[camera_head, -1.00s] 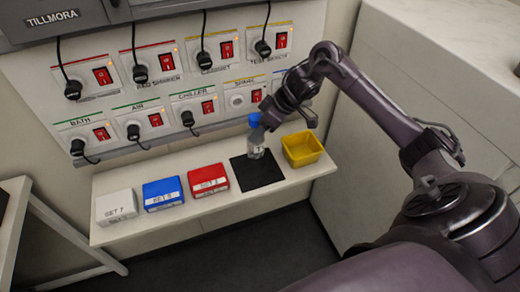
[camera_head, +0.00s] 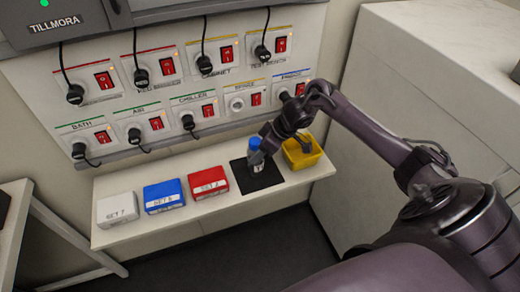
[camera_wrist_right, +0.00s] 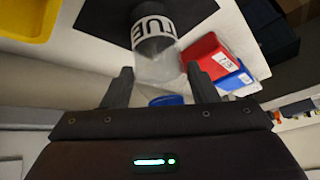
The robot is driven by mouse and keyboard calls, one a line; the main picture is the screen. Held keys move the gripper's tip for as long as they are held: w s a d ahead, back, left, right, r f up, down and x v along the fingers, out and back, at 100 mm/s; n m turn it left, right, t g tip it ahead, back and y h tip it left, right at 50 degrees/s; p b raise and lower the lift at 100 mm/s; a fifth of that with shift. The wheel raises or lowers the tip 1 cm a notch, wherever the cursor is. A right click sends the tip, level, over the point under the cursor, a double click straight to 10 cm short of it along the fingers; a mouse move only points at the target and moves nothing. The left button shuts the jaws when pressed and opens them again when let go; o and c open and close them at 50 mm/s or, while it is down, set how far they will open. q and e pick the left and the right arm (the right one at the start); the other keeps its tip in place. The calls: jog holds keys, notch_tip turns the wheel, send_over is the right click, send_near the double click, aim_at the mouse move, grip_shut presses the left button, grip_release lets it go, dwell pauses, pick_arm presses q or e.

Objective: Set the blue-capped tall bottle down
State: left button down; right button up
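The clear bottle (camera_head: 257,167) with a blue cap (camera_head: 254,142) stands upright on the black mat (camera_head: 263,181) on the shelf. In the right wrist view the bottle (camera_wrist_right: 155,62) has a white band with dark letters, and its blue cap (camera_wrist_right: 166,100) lies between my fingers. My right gripper (camera_head: 262,144) is at the cap, and in the wrist view its fingers (camera_wrist_right: 160,85) are spread with gaps beside the cap, so it looks open. The bottle's base is partly hidden in the head view. My left gripper is not in view.
A yellow bin (camera_head: 303,158) stands just right of the mat. Red (camera_head: 208,182), blue (camera_head: 163,195) and white (camera_head: 117,208) boxes stand to the left on the white shelf (camera_head: 215,206). A wall panel (camera_head: 222,117) with switches and plugged cables rises close behind.

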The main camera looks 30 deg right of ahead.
jog(key=o, duration=0.4)
jog(key=b+v, duration=0.1)
jog(key=v, duration=1.1)
jog(key=shift+r+b, duration=0.1)
jog(key=shift+b, duration=0.2)
jog(key=shift+s, duration=0.1)
